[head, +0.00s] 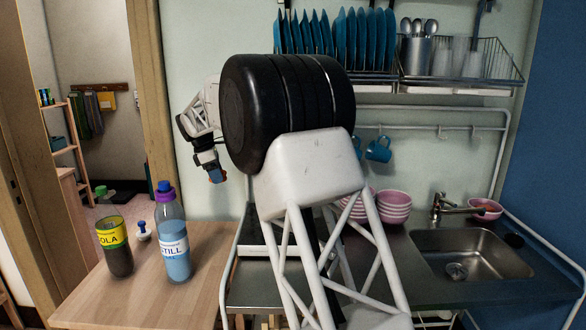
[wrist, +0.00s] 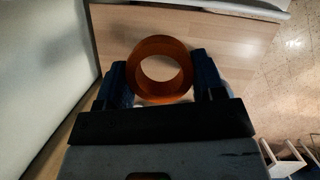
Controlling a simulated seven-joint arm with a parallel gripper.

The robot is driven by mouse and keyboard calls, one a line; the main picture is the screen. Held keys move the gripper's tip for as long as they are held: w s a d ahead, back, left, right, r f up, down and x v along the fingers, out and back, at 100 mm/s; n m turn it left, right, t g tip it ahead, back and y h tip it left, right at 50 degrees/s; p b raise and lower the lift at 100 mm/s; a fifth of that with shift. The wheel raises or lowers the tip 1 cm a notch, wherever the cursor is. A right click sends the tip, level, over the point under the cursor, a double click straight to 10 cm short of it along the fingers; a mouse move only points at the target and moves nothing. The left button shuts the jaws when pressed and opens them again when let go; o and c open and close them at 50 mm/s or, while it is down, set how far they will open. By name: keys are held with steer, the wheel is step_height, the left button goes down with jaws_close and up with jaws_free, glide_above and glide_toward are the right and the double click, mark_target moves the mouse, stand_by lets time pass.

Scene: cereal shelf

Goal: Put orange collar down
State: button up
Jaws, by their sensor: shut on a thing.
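The orange collar (wrist: 162,44) is a ring held between the two dark fingers of my gripper (wrist: 160,72) in the wrist view. Its hole faces the camera, and the wooden counter shows beyond it. In the head view my gripper (head: 214,172) hangs in the air above and to the right of the bottles, with a small bit of orange at its tip. The counter (head: 128,292) lies below. The gap between collar and counter is hard to judge.
A cola bottle (head: 116,262) and a blue still-water bottle (head: 176,262) with a purple collar (head: 165,196) stand on the counter. A small white and blue object (head: 142,231) stands behind them. Pink bowls (head: 395,206) and a sink (head: 470,258) are at right.

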steer(key=s+d+f+m+g+y, duration=0.1)
steer(key=d+f+m, duration=0.2)
steer(key=d+m, duration=0.4)
steer(key=s+d+f+m+g+y, duration=0.1)
steer(key=d+m, duration=0.6)
steer(key=d, duration=1.5)
steer(key=s+d+f+m+g+y, duration=0.1)
steer(key=d+f+m, duration=0.4)
steer(key=d, duration=0.9)
steer(key=shift+s+d+m+g, duration=0.4)
steer(key=shift+s+m+g, duration=0.2)
steer(key=shift+s+m, duration=0.4)
steer(key=shift+a+f, duration=0.1)
steer(key=shift+a, duration=0.05)
